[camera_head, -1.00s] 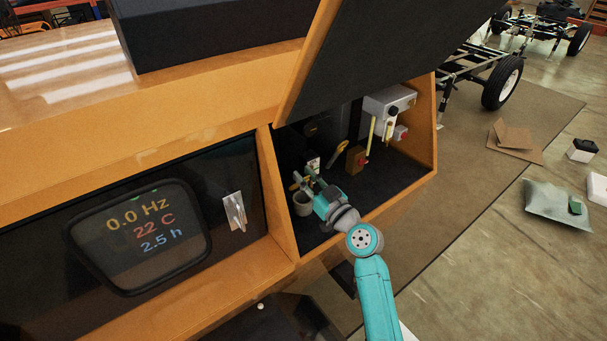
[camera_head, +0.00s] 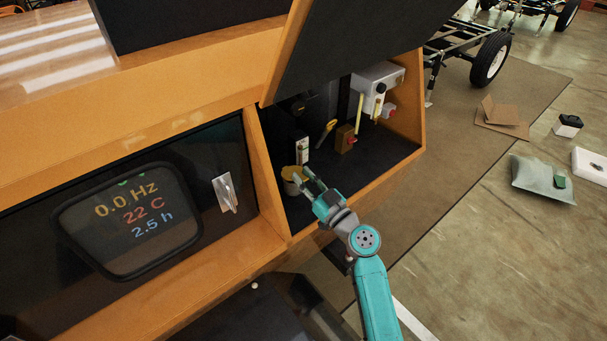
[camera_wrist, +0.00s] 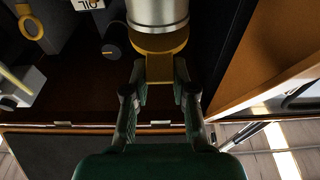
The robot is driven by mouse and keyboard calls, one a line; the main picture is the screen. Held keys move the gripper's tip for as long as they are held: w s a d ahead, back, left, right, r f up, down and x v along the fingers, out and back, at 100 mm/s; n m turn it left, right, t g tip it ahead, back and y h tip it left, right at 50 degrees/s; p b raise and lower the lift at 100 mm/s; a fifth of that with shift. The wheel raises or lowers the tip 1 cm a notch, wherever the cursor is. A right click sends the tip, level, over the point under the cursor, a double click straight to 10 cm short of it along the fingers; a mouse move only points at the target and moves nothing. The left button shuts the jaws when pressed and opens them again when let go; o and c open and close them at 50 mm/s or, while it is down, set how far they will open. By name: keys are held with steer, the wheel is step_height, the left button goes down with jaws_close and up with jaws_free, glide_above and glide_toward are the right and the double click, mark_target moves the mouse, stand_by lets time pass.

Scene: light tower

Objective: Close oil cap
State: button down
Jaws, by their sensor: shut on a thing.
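The oil cap (camera_head: 292,173) is yellow and lies over the top of the pale filler neck (camera_head: 292,189) inside the open compartment. In the wrist view the yellow cap (camera_wrist: 158,44) is against the end of the silver neck (camera_wrist: 157,12), and its flat tab runs between my fingers. My gripper (camera_head: 307,179) reaches in from the front right and is shut on the cap's tab; it also shows in the wrist view (camera_wrist: 160,86). Whether the cap sits fully flush cannot be told.
A white OIL label (camera_wrist: 88,4) and a yellow ring handle (camera_wrist: 30,22) are near the neck. The compartment's orange side wall (camera_head: 266,175) stands close on the left. The dark raised lid (camera_head: 370,45) hangs above. A brown box with a red part (camera_head: 345,139) stands farther right.

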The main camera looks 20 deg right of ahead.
steer(key=shift+s+f+t, duration=0.15)
steer(key=shift+f+t, duration=0.15)
steer(key=shift+f, duration=0.85)
steer(key=c, duration=0.9)
jaws_free()
steer(key=shift+r, duration=0.15)
steer(key=shift+s+d, duration=0.1)
steer(key=shift+s, duration=0.05)
